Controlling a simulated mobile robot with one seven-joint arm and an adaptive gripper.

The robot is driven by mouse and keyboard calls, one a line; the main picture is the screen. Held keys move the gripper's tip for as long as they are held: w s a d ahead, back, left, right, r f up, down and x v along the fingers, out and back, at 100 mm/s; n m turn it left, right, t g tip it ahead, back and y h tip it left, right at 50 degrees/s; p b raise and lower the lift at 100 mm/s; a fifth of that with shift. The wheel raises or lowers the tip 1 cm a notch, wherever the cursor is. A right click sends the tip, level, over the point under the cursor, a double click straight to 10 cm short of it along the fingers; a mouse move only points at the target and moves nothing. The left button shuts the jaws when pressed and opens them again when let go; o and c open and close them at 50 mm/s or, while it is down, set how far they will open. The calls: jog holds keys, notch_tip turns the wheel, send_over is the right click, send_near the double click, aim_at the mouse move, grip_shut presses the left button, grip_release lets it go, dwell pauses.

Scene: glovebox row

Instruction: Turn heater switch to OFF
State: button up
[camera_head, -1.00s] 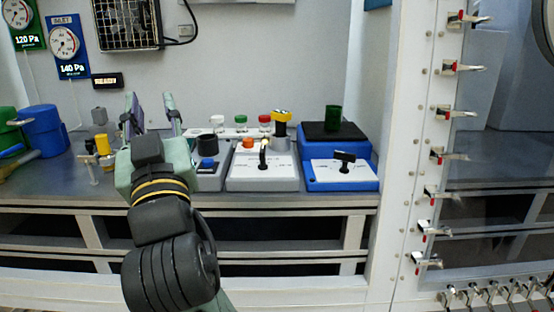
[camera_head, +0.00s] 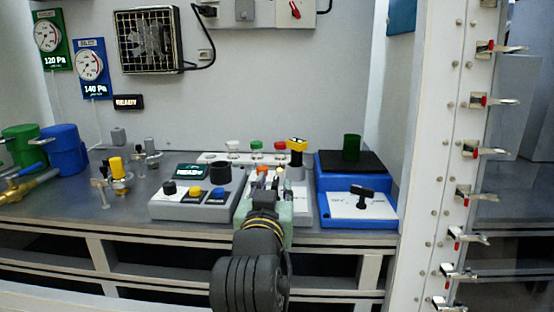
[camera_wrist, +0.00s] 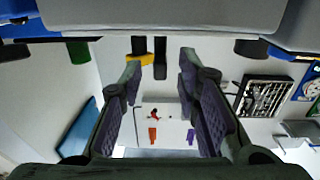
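A blue hotplate-like unit (camera_head: 328,222) stands right of centre on the bench, with a black top plate, a green cup and a black T-shaped knob (camera_head: 363,192) on its white front panel. No readable label names it as the heater. My gripper (camera_head: 263,177) is left of this knob, in front of and over the pale middle unit, hiding most of that unit's panel and lever. The wrist view looks upside down; there my gripper (camera_wrist: 160,75) has its fingers apart with nothing between the tips. A wall box with a red switch (camera_head: 295,9) shows beyond them.
A grey unit with buttons (camera_head: 193,210) stands left of my gripper. A yellow-topped black post (camera_head: 297,150) rises behind the middle unit. A white frame post (camera_head: 428,150) bounds the right.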

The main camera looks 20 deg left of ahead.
aim_at(275, 179)
jog(key=shift+r+p+x, duration=0.15)
jog(key=shift+p+x, duration=0.45)
jog(key=shift+p, duration=0.65)
jog(key=shift+r+p+x, duration=0.15)
jog(key=shift+p+x, duration=0.5)
jog(key=shift+p, duration=0.6)
jog(key=w+p, duration=0.1)
jog(key=p, duration=0.3)
jog(key=shift+a+f, duration=0.15)
jog(key=shift+f+x, duration=0.1)
jog(key=shift+x, duration=0.6)
jog(key=shift+f+x, duration=0.15)
jog(key=shift+x, duration=0.5)
grip_shut()
